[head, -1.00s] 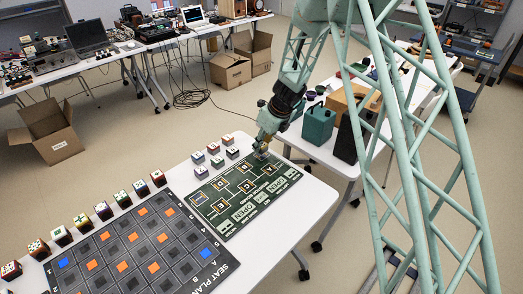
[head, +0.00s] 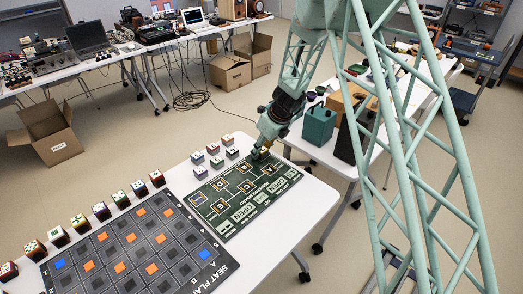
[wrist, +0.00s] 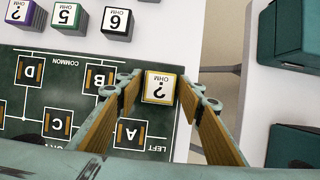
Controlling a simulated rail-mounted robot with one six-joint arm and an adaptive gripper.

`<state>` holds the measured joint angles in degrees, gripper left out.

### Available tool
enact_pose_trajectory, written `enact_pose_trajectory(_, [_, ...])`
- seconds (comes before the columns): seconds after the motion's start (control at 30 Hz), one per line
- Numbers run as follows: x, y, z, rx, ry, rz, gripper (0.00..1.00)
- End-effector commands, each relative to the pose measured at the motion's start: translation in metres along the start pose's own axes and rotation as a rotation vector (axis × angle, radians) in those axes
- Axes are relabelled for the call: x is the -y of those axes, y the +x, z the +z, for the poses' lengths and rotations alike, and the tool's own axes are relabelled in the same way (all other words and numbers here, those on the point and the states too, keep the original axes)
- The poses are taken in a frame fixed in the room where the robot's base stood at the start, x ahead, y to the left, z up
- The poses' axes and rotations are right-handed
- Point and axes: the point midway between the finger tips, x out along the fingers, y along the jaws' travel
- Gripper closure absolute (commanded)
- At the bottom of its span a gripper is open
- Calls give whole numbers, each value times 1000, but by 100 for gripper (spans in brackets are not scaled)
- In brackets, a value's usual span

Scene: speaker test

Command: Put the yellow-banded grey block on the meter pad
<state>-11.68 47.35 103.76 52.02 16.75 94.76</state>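The yellow-banded grey block (wrist: 159,88), marked "? OHM" on top, sits between the fingertips of my gripper (wrist: 160,84) in the wrist view. Both wooden-faced pads meet its sides, so my gripper is shut on it. In the head view my gripper (head: 259,153) is at the far right part of the dark green board (head: 240,225), near the pad marked A. The block is hard to make out there, and any gap beneath it cannot be judged. A blue-outlined square (head: 198,198) lies at the board's left end; its label is too small to read as the meter pad.
Several small blocks (head: 216,162) stand in two rows just left of my gripper. A dark seat-plan board (head: 130,245) with orange and blue squares lies at the near left, with a row of blocks (head: 102,211) behind it. A teal box (head: 319,125) stands on the table beyond.

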Motion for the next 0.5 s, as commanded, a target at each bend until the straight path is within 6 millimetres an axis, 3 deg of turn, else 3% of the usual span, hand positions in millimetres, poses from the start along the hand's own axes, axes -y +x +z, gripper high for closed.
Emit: enact_pose_trajectory(0.5, [0, -4, 2, 0, 0, 0, 62])
